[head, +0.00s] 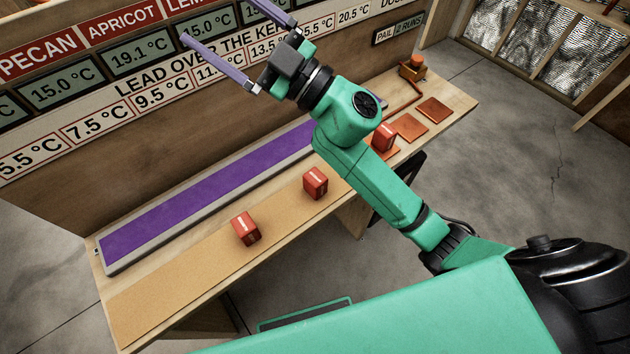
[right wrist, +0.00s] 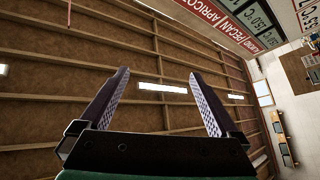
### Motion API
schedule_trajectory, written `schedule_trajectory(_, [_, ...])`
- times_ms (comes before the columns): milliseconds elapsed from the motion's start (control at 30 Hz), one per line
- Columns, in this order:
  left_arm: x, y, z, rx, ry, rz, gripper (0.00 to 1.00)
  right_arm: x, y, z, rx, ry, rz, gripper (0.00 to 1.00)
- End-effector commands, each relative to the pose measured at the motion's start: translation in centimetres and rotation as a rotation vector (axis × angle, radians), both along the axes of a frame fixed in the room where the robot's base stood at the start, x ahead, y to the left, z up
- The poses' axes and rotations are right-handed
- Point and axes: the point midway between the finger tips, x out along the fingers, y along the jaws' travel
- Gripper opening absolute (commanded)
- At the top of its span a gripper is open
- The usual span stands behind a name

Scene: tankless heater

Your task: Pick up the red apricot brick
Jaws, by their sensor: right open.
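Three red bricks with pale labels stand on the bench: one at the left (head: 245,229), one in the middle (head: 316,183) and one farther right (head: 384,137), partly behind my right arm. The labels are too small to read, so I cannot tell which brick is apricot. My right gripper (head: 215,19) is open and empty, raised in front of the wall signs, well above and apart from the bricks. Its two spread fingers also show in the right wrist view (right wrist: 165,98), with nothing between them. My left gripper is not in view.
The wooden bench (head: 130,325) carries a long purple strip (head: 200,198) along its back. Orange-brown square pads (head: 434,110) and an orange device (head: 412,68) are at its right end. The sign wall (head: 60,160) stands close behind. The bench's front left is clear.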

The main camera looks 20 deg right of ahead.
Motion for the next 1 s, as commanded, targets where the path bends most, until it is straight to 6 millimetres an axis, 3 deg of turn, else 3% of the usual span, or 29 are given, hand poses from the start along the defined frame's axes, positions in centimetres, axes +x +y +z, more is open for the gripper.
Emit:
schedule_trajectory(33, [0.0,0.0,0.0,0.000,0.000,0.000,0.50,-2.6,3.8,0.0,-0.140,-0.089,0.164,0.97])
schedule_trajectory(100, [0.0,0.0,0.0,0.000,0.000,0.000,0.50,-6.1,8.0,-3.0,-0.395,-0.141,0.390,0.97])
schedule_trajectory(167, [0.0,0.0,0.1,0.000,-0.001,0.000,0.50,-7.9,9.6,-7.5,-0.659,-0.116,0.540,0.97])
schedule_trajectory(200, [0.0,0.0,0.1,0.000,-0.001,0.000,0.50,-8.4,9.3,-10.9,-0.850,-0.062,0.608,0.97])
schedule_trajectory(267, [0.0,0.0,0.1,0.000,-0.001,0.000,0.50,-7.9,6.9,-15.7,-1.145,0.072,0.653,0.97])
schedule_trajectory(333, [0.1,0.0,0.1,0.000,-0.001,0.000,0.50,-6.4,1.9,-19.8,-1.456,0.289,0.620,0.97])
schedule_trajectory(433, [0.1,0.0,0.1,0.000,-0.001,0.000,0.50,-4.5,-5.4,-21.6,-1.753,0.603,0.472,0.97])
schedule_trajectory(533, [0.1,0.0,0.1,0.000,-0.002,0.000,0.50,-3.8,-9.8,-21.4,-1.880,0.801,0.349,0.97])
schedule_trajectory(667, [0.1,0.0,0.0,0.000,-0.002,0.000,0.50,-3.9,-10.8,-22.8,-1.907,0.858,0.321,0.97])
schedule_trajectory(1000, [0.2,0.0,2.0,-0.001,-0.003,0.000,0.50,-4.0,-10.8,-30.1,-1.904,0.851,0.324,0.97])
